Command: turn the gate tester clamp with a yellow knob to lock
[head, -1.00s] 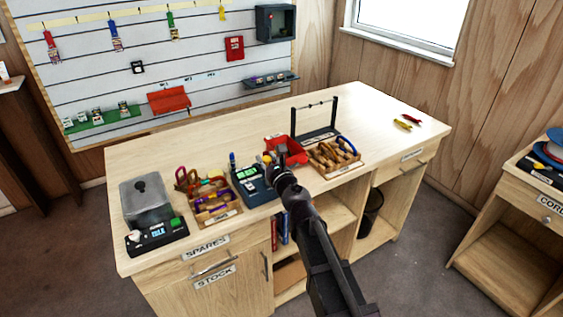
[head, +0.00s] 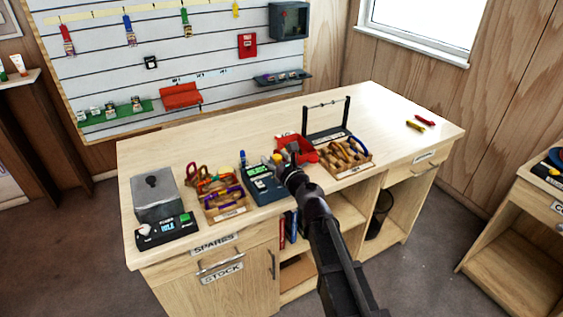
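A dark teal device with a lit green display (head: 258,172) stands at the middle of the bench's front half; it looks like the gate tester. A small blue upright part (head: 242,157) rises at its back left corner. A small yellow spot (head: 278,159) shows at the device's right side, right by my gripper; it may be the clamp's yellow knob, but it is too small to be sure. My gripper (head: 281,163) is over the device's right edge, at the end of my dark arm. Its fingers are too small and hidden to tell open from shut. The clamp's position cannot be read.
Left of the device are a wooden tray (head: 228,214) of coloured gear and a grey box (head: 155,200) behind a black powered unit (head: 166,236). A red bin (head: 309,153) and another wooden tray (head: 352,172) stand close on the right. The bench's right end is mostly clear.

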